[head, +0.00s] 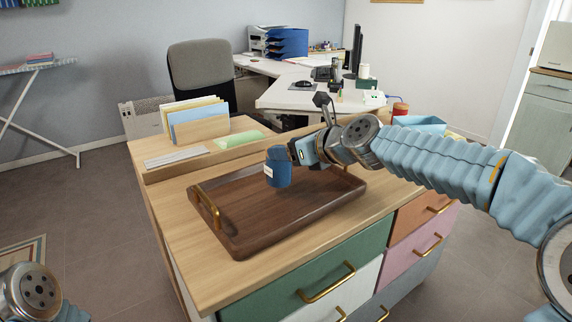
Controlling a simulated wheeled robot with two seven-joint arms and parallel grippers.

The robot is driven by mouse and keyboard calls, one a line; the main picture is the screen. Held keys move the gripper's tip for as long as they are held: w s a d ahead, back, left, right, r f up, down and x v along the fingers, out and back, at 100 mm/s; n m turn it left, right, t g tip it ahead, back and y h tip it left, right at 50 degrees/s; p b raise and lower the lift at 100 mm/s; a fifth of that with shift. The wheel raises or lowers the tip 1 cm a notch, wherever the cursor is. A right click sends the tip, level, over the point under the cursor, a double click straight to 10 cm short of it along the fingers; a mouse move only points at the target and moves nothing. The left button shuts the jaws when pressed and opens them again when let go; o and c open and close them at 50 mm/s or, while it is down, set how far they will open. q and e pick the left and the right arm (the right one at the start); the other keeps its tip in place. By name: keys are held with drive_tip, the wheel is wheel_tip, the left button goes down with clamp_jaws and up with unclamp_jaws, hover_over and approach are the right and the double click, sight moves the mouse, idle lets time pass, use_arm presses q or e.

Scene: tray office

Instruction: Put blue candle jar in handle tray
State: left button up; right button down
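The blue candle jar (278,171) has a pale label and is upright in front of my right gripper (292,157). The gripper reaches in from the right and its fingers meet the jar's upper right side; it appears shut on the jar. The jar is over the middle of the handle tray (245,240), a dark wooden tray with brass handles. I cannot tell whether the jar's base touches the tray floor. The tray lies on the wooden cabinet top. My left gripper is out of view; only part of my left arm shows at the lower left.
A wooden desk organizer (205,160) with folders (197,118) stands along the back of the top, with a keyboard (175,157) in it. A light blue container (420,124) sits behind my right arm. The cabinet's front strip is clear.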

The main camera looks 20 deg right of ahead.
drive_tip(key=shift+w+a+f, duration=0.15)
drive_tip(key=shift+f, duration=0.1)
drive_tip(key=f+b, duration=0.1)
drive_tip(key=f, duration=0.1)
drive_tip(key=f+b, duration=0.1)
drive_tip(key=shift+w+a+f, duration=0.1)
drive_tip(key=shift+w+f, duration=0.1)
drive_tip(key=shift+f, duration=0.15)
drive_tip(key=shift+r, duration=0.1)
drive_tip(key=shift+c, duration=1)
unclamp_jaws()
drive_tip(key=shift+s, duration=0.1)
drive_tip(key=shift+s+d+r, duration=0.1)
drive_tip(key=shift+s+d, duration=0.15)
drive_tip(key=b, duration=0.2)
approach(288, 163)
drive_tip(key=shift+s+d+r, duration=0.25)
drive_tip(key=shift+s+r, duration=0.1)
drive_tip(key=shift+s, duration=0.25)
